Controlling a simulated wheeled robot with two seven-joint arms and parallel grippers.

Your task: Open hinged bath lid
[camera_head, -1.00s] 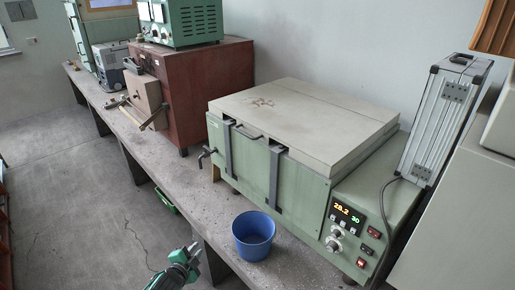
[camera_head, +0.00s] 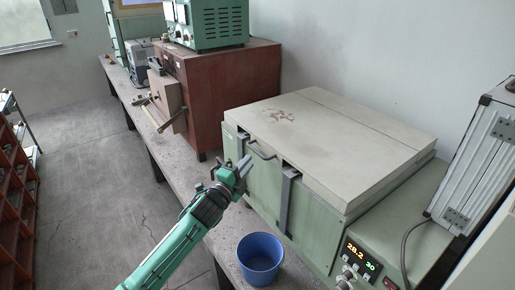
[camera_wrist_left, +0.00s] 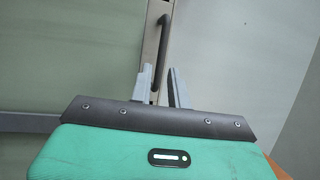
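The bath (camera_head: 315,223) is a pale green box with a flat cream lid (camera_head: 345,140), which lies shut on top. A dark bar handle (camera_head: 262,151) is on the lid's front edge, between two grey straps. My left gripper (camera_head: 243,168) is raised in front of the bath, with its fingers close to the handle. In the left wrist view the handle (camera_wrist_left: 163,45) runs down toward the space between the two grey fingers (camera_wrist_left: 161,84). The fingers are apart, and I see no clear contact with the handle. My right gripper is not in view.
A red-brown cabinet (camera_head: 212,85) stands left of the bath. A silver case (camera_head: 480,160) stands upright at the right. Lit digits show on the bath's control panel (camera_head: 360,260).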

